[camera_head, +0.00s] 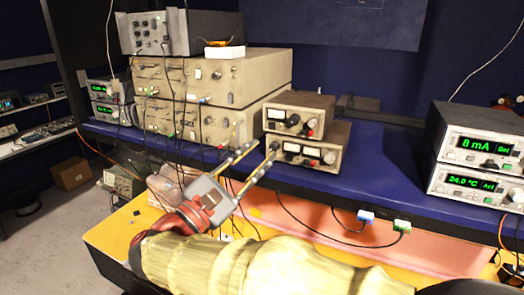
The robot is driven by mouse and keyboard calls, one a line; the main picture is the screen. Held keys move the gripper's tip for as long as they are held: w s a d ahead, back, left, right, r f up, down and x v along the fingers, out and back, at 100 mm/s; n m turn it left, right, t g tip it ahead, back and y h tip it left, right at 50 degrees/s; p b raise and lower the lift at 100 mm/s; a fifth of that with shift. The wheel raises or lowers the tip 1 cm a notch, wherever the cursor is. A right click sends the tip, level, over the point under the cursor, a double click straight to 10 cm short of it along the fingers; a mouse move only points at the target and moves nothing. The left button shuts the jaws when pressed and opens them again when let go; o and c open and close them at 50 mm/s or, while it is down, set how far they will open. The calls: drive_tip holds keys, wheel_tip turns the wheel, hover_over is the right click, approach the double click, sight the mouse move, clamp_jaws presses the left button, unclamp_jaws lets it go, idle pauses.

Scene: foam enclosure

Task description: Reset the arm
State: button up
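My arm, in a pale yellow sleeve, reaches from the bottom right across the orange table (112,238) toward the upper left. My gripper (262,153) points up and to the right, in front of the blue bench. Its two fingers are apart, and I see nothing held between them. The fingertips overlap the small meter boxes in the picture; I cannot tell how near they are.
Two small meter boxes (310,155) and a stack of large beige instruments (215,80) stand on the blue bench (385,165). Green-display units (475,150) stand right. Cables hang near my gripper. A pink mat (330,225) lies behind my arm, with blue and green connectors (402,226) above it.

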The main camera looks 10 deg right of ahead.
drive_tip(key=s+d+f+m+g+y+b, duration=0.1)
drive_tip(key=s+d+f+m+g+y, duration=0.15)
drive_tip(key=f, duration=0.95)
drive_tip(key=s+d+f+m+g+y+b, duration=0.15)
drive_tip(key=s+f+g+y, duration=0.25)
drive_tip(key=f, duration=0.8)
drive_tip(key=s+f+m+g+y+b, duration=0.2)
drive_tip(key=s+f+m+y+b, duration=0.4)
drive_tip(key=f, duration=0.4)
drive_tip(key=s+f+m+g+y+b, duration=0.1)
drive_tip(key=s+f+m+y+b, duration=0.4)
drive_tip(key=s+f, duration=0.4)
drive_tip(key=s+d+f+m+t+h+b, duration=0.1)
drive_tip(key=d+f+m+b, duration=0.2)
drive_tip(key=d+b, duration=0.2)
drive_tip(key=b, duration=0.3)
drive_tip(key=shift+s+d+f+t, duration=0.25)
drive_tip(key=shift+f+t, duration=0.05)
drive_tip(key=shift+t, duration=0.05)
drive_tip(key=shift+c, duration=0.4)
